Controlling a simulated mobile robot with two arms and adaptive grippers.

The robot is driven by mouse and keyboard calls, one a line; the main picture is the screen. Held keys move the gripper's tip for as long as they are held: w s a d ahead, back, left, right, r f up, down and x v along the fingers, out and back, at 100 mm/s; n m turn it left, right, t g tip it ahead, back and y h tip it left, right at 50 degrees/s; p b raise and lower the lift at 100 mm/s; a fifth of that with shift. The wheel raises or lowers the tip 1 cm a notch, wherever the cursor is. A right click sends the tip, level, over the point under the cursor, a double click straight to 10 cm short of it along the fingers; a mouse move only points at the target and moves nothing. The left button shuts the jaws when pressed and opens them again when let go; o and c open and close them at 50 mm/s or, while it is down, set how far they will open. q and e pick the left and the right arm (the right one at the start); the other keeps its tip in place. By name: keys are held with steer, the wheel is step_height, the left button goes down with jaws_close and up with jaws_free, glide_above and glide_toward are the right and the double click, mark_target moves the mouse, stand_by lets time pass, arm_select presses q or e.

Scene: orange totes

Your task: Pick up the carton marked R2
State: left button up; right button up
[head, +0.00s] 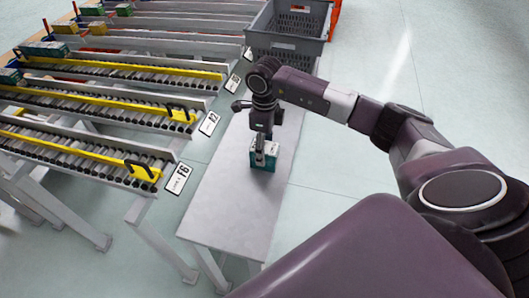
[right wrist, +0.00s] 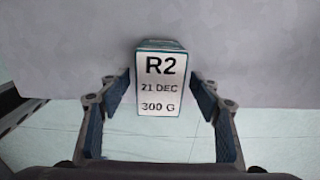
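The carton marked R2 (head: 271,161) is a small teal box with a pale top, standing on the narrow grey table (head: 225,210). In the right wrist view its white label (right wrist: 161,88) reads R2, 21 DEC, 300 G. My right gripper (head: 263,150) is at the carton, coming down from above. In the right wrist view its fingers (right wrist: 161,100) are open, one on each side of the carton, with a small gap visible on both sides. The far side of the carton is hidden. My left gripper is not in view.
A grey crate (head: 290,45) stands at the far end of the table. Sloped roller lanes with yellow rails (head: 75,146) and label plates (head: 179,178) are on the left. Small cartons (head: 46,49) sit at their far ends. The near part of the table is clear.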

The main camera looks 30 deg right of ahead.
steer(key=c, duration=1.3)
